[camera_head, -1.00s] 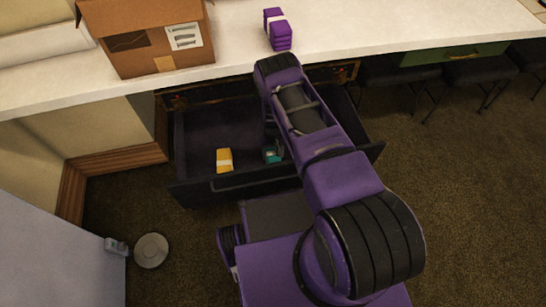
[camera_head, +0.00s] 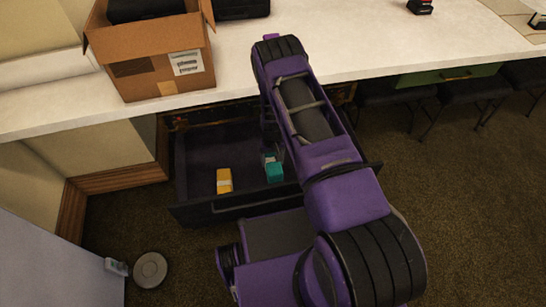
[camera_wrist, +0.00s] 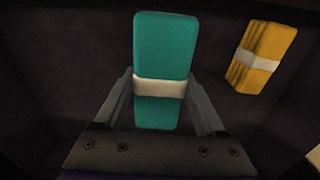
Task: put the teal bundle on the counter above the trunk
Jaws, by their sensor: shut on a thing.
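The teal bundle (camera_head: 274,171) has a pale band around its middle. My gripper (camera_wrist: 160,92) is shut on it, one finger on each side at the band, as the wrist view shows (camera_wrist: 165,50). In the head view the bundle shows over the dark open trunk drawer (camera_head: 245,205); how high it is above the drawer floor I cannot tell. The white counter (camera_head: 370,50) runs above the trunk. My arm hides part of the counter and the drawer's right side.
A yellow bundle (camera_head: 224,180) lies in the drawer, left of the teal one; it also shows in the wrist view (camera_wrist: 262,57). An open cardboard box (camera_head: 155,65) stands on the counter at left. The counter right of my arm is largely clear.

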